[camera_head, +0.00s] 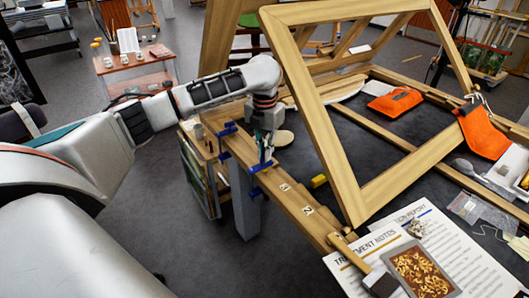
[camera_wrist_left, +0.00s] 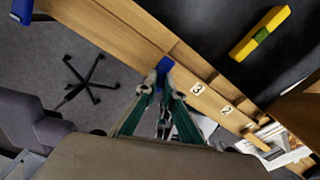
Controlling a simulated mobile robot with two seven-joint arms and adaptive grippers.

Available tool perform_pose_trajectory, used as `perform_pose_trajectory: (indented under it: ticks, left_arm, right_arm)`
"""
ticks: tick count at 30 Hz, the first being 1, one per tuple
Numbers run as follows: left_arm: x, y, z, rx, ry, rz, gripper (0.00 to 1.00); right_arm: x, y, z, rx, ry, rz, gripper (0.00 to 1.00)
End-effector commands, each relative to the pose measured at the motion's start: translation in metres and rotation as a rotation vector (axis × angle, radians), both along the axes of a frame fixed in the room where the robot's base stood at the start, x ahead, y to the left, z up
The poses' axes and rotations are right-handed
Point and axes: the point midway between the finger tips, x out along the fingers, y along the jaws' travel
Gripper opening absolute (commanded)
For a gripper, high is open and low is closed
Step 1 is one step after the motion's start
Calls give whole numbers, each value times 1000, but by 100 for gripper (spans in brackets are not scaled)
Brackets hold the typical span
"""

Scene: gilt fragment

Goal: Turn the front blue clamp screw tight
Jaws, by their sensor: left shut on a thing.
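The front blue clamp (camera_head: 262,166) sits on the near wooden rail of the table (camera_head: 285,190). In the left wrist view the clamp (camera_wrist_left: 165,65) stands at the rail's edge, straight ahead of my fingertips. My left gripper (camera_head: 266,152) reaches down to it from above; its green-sided fingers also show in the left wrist view (camera_wrist_left: 163,91). They are closed around the clamp's screw, which is mostly hidden between them. A second blue clamp (camera_head: 228,129) sits farther back on the same rail. My right gripper is not in view.
A large wooden frame (camera_head: 335,150) leans over the dark tabletop, right of my left gripper. Printed sheets (camera_head: 460,255) and a tray of gilt fragments (camera_head: 424,268) are at the near right. Orange pouches (camera_head: 395,103) lie farther back.

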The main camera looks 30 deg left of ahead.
Motion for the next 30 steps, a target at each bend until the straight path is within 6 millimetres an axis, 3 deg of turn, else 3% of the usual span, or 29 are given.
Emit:
perform_pose_trajectory:
  ticks: [13,30]
  left_arm:
    - [1,0,1,1,-2,-261,0]
    - [1,0,1,1,-3,-311,0]
  right_arm:
    - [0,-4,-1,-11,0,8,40]
    - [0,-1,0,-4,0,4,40]
